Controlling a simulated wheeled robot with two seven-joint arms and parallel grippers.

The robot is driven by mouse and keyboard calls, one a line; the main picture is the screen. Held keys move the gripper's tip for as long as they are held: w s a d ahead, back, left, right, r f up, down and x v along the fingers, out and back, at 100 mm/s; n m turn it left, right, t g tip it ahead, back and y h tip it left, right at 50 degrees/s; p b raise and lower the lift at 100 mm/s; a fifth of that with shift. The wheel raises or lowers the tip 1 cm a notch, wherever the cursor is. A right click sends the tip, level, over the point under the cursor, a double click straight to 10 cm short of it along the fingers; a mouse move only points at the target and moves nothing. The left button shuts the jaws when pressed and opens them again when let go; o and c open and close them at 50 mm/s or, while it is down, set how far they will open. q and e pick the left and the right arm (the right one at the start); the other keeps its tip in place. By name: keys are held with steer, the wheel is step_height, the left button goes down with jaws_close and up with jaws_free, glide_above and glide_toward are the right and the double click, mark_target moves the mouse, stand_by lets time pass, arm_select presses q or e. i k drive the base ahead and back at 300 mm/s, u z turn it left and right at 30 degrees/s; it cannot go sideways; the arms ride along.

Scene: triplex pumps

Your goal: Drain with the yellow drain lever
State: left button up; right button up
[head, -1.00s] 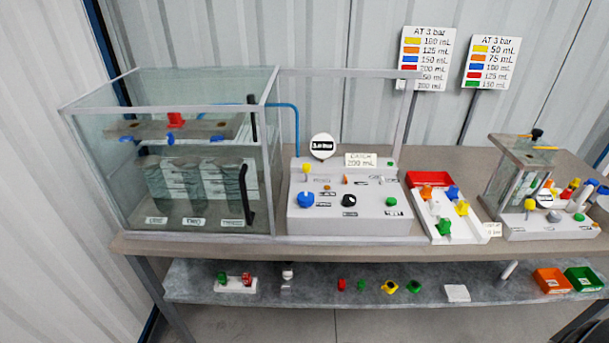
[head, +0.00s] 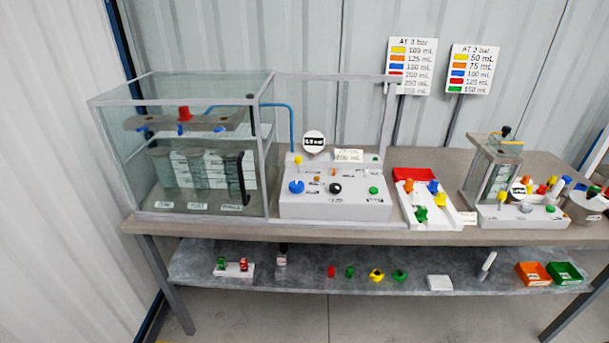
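A yellow-topped lever (head: 297,161) stands upright at the back left of the white control panel (head: 325,208), beside the large glass tank (head: 105,165). A second yellow-topped lever (head: 501,197) stands on the small white unit (head: 525,222) at the right. I cannot tell from any label which of the two is the drain lever. The large panel also carries a blue knob (head: 296,187), a black knob (head: 335,188), a green button (head: 374,190) and a round gauge (head: 314,141). The gauge reading is too small to be sure of. Neither of my grippers shows.
A white tray (head: 447,214) with coloured pieces and a red bin (head: 414,174) stand right of the panel. The lower shelf (head: 205,266) holds small coloured parts, an orange bin (head: 533,273) and a green bin (head: 565,273). Two sign boards (head: 411,66) stand behind the table.

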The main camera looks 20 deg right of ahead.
mark_target(298, 159)
steer(key=k, duration=0.8)
steer(key=u, duration=0.8)
steer(key=i, duration=1.65)
steer(key=z, duration=0.9)
steer(key=i, duration=0.65)
steer(key=z, duration=0.7)
